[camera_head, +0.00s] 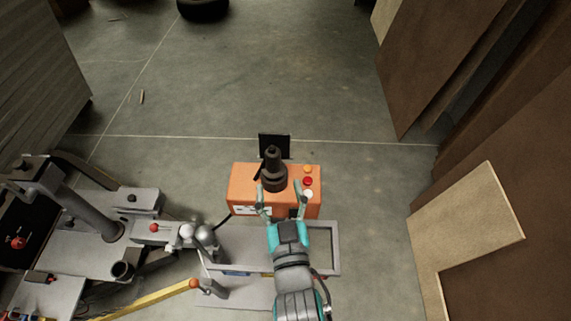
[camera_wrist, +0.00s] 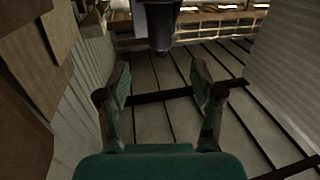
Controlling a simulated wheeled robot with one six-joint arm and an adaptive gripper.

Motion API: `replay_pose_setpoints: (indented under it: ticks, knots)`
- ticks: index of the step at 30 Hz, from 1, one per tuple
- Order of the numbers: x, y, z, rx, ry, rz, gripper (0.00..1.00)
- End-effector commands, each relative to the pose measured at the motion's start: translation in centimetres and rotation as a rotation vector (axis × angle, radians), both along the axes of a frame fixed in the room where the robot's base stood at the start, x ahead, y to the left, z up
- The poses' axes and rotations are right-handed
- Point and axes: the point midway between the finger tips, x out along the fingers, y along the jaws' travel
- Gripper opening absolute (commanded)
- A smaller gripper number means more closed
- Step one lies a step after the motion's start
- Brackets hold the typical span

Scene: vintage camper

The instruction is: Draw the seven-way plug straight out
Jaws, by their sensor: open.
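The seven-way plug looks to be the black, stepped cylinder (camera_head: 273,170) standing upright at the orange box (camera_head: 242,184). A dark square flap (camera_head: 275,144) shows just behind it. In the wrist view a dark cylinder (camera_wrist: 159,25), likely the plug, hangs into the top middle. My gripper (camera_head: 280,187) is open, its fingers reaching over the front of the box on either side of the plug's lower part. In the wrist view my gripper (camera_wrist: 160,78) is empty between its fingers, and the cylinder lies beyond the tips. Contact with the plug cannot be told.
Orange, red and white buttons (camera_head: 308,181) sit on the box's right side. A grey metal frame (camera_head: 329,254) lies in front, with hitch parts (camera_head: 190,237) and a yellow bar (camera_head: 150,301) at left. Brown panels (camera_head: 500,240) lean at right.

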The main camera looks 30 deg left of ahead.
Motion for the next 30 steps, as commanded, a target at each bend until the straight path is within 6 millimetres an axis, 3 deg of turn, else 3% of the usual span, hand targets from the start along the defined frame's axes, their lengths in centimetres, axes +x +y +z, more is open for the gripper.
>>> replay_pose_setpoints:
  ticks: [9,30]
  knots:
    - [3.1,2.7,0.0,0.001,-0.001,-0.002,0.66]
    - [7.3,6.8,-0.9,0.000,0.000,-0.001,0.66]
